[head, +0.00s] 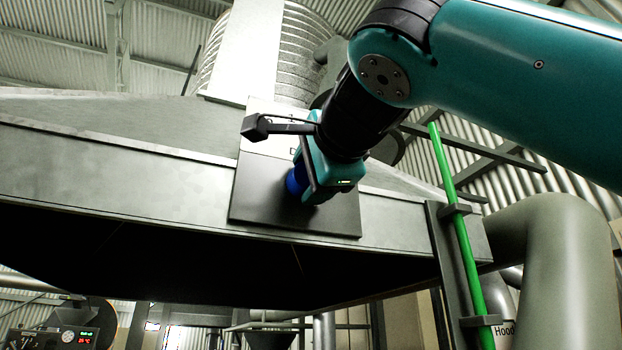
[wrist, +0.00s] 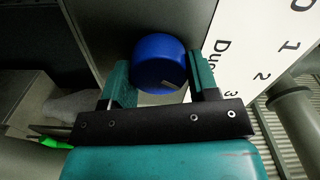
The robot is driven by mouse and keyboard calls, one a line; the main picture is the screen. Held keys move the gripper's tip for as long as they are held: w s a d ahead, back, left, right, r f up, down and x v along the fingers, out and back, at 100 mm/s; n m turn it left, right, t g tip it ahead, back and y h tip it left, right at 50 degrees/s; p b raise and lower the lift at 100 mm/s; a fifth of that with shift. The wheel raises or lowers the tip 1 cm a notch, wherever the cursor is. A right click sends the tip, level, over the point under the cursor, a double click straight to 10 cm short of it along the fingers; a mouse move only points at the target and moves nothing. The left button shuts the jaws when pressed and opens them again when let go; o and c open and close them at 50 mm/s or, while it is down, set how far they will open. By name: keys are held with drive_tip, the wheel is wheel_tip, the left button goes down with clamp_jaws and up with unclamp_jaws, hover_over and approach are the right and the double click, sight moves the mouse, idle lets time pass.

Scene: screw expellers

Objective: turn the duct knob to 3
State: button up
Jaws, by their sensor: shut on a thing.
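The duct knob (wrist: 158,58) is a round blue knob on a dark plate (head: 262,215) on the front of the hood. In the head view the knob (head: 293,181) shows only partly behind my gripper (head: 303,186). In the wrist view my gripper (wrist: 161,80) has one teal finger on each side of the knob and is shut on it. A short pale mark (wrist: 172,85) shows on the knob's lower right part in the wrist view. I cannot tell which number it points at. A white label (wrist: 245,50) beside the knob reads "Du..." and 0, 1, 2, 3.
The wide grey metal hood (head: 120,180) fills the left and middle of the head view. A green pole (head: 460,235) stands upright right of my gripper. A thick grey pipe (head: 570,260) bends down at the right. A control box (head: 60,338) with lit digits is at bottom left.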

drive_tip(key=shift+f+m, duration=0.1)
drive_tip(key=shift+m, duration=1.2)
drive_tip(key=o, duration=0.9)
